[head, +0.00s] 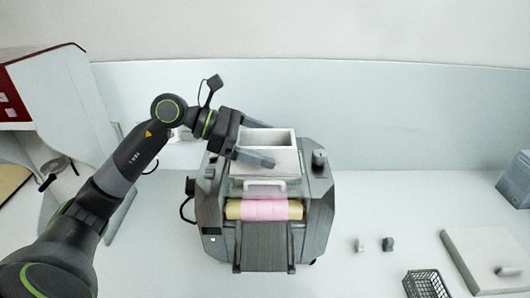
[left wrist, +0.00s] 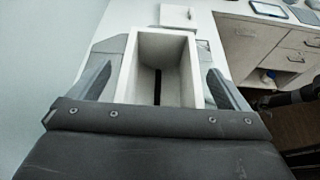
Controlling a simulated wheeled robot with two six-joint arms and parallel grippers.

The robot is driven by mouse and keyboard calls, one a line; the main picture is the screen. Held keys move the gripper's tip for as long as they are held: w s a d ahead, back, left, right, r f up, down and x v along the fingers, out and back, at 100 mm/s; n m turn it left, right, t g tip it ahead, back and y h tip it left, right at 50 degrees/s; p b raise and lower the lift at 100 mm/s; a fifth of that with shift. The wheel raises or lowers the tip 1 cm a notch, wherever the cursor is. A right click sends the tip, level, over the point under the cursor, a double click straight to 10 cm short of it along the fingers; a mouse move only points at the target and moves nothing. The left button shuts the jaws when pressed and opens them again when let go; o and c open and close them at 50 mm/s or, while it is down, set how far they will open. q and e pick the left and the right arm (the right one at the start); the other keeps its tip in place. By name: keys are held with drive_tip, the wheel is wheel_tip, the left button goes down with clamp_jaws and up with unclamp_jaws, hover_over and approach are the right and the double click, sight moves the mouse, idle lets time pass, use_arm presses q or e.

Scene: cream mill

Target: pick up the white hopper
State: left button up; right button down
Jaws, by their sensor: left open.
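The white hopper (head: 287,160) is an open-topped box on top of the grey mill (head: 319,200). My left gripper (head: 270,145) is at the hopper's top, open, with one finger along the far side and one along the near side. In the left wrist view the hopper (left wrist: 188,85) stands between the two spread fingers, with a dark slot at its bottom. Gaps seem to show beside the fingers; contact cannot be told. The near finger hides part of the hopper in the head view. My right gripper is not in view.
Pink material (head: 264,210) lies on the mill's roller, above a dark ribbed chute (head: 264,247). At right are two small grey pieces, a black basket (head: 427,284) and a pale slab (head: 480,250). The counter between mill and basket is mostly clear.

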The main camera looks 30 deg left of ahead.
use_arm(q)
drive_tip(key=shift+c, duration=0.5)
drive_tip(key=c, duration=1.1)
drive_tip(key=shift+o, duration=0.2)
drive_tip(key=shift+r, duration=0.1)
